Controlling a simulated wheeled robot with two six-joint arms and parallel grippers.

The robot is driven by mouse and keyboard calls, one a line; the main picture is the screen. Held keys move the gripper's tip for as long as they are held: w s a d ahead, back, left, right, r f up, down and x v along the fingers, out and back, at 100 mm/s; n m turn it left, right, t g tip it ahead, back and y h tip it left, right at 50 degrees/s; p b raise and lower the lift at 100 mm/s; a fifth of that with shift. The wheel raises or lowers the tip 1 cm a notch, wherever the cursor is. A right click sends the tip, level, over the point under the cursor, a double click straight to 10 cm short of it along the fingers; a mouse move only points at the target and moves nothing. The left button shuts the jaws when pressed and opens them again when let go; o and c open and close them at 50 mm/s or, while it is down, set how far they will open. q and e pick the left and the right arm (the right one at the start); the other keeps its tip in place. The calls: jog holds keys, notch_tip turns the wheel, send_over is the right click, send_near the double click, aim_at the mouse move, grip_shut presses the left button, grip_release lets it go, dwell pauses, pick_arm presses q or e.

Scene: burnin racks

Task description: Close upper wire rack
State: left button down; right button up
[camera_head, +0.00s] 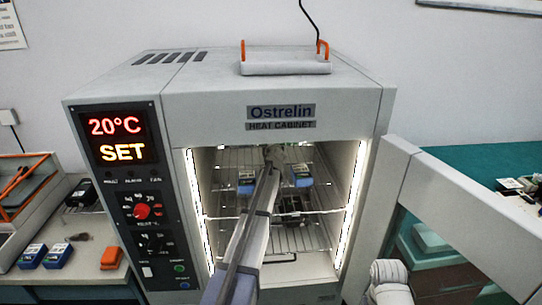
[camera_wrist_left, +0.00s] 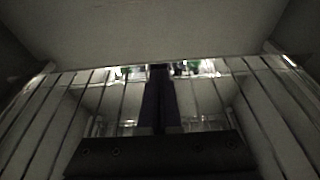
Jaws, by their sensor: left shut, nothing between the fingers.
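The heat cabinet (camera_head: 280,85) stands with its front open and its inside lit. The upper wire rack (camera_head: 226,160) is inside, with two small blue-topped devices (camera_head: 246,182) (camera_head: 300,176) on it. My left arm reaches in through the opening. My left gripper (camera_head: 273,152) is inside, over the rack's middle, its tips hard to make out in the head view. In the left wrist view its fingers (camera_wrist_left: 159,72) are together and empty, with rack wires (camera_wrist_left: 215,95) on both sides. Contact with the rack cannot be told.
A lower wire rack (camera_head: 300,238) is below. The open cabinet door (camera_head: 450,215) stands at the right. A bench at the left holds blue devices (camera_head: 58,256) and an orange item (camera_head: 111,258). A green bench (camera_head: 490,160) is at the right.

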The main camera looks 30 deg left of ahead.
pick_arm(q)
jog(key=w+a, duration=0.2)
jog(key=w, duration=0.1)
jog(key=w+a, duration=0.1)
jog(key=shift+w+r, duration=0.1)
jog(key=shift+w, duration=0.25)
jog(key=shift+w+r, duration=0.1)
pick_arm(e)
jog(key=shift+s, duration=0.1)
pick_arm(q)
jog(key=s+d, duration=0.2)
jog(key=s, duration=0.1)
jog(key=shift+f, duration=0.2)
jog(key=p+v, duration=0.3)
jog(key=v, duration=0.7)
jog(key=shift+s+a, duration=0.1)
jog(key=shift+a, duration=0.1)
jog(key=shift+s+d+r, duration=0.1)
jog(key=shift+s+d, duration=0.3)
pick_arm(e)
jog(key=r, duration=0.1)
jog(key=a+r, duration=0.1)
jog(key=r, duration=0.1)
jog(key=shift+s, duration=0.2)
